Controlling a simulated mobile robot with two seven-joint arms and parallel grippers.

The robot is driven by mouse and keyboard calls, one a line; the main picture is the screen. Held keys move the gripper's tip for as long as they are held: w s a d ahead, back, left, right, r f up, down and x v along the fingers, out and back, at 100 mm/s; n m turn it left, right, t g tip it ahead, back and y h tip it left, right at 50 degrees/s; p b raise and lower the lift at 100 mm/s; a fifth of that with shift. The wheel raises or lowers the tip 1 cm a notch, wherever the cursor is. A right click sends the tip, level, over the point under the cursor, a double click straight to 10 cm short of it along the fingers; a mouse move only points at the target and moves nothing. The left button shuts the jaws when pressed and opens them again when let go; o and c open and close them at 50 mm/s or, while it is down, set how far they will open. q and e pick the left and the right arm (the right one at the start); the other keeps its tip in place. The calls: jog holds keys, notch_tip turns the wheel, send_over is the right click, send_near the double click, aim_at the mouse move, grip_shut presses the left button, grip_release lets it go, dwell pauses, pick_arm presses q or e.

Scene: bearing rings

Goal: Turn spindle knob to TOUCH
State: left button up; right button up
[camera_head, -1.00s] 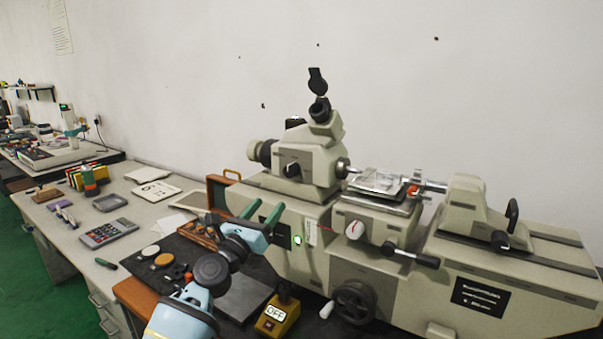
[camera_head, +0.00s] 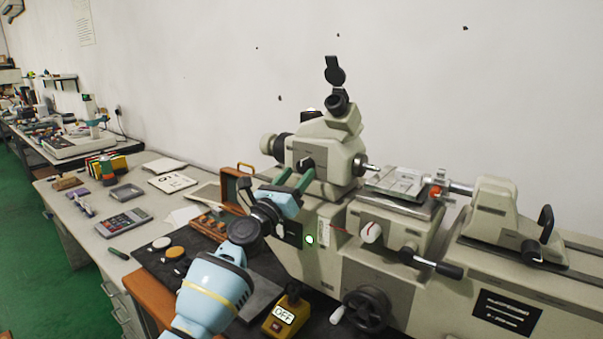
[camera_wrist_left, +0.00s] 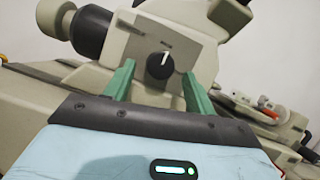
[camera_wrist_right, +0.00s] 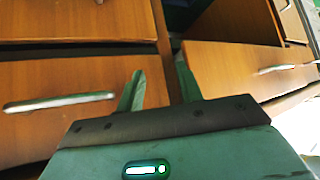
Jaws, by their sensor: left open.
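The spindle knob (camera_wrist_left: 159,65) is a round black knob with a white mark, on the front face of the pale machine head (camera_head: 325,150). In the left wrist view its white mark points roughly upward. My left gripper (camera_head: 297,174) is open, its green fingers reaching up in front of the knob. In the left wrist view the fingertips stand on either side of the knob, and I see no contact. Any labels around the knob are too small to read. My right gripper (camera_wrist_right: 160,72) is open and empty, in front of wooden drawers.
A yellow box marked OFF (camera_head: 286,315) and a black handwheel (camera_head: 366,310) sit low at the front. A wooden box (camera_head: 236,188) stands left of the machine. Wooden drawers (camera_wrist_right: 75,95) fill much of the right wrist view.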

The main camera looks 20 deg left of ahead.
pick_arm(q)
jog(key=shift+x, duration=1.2)
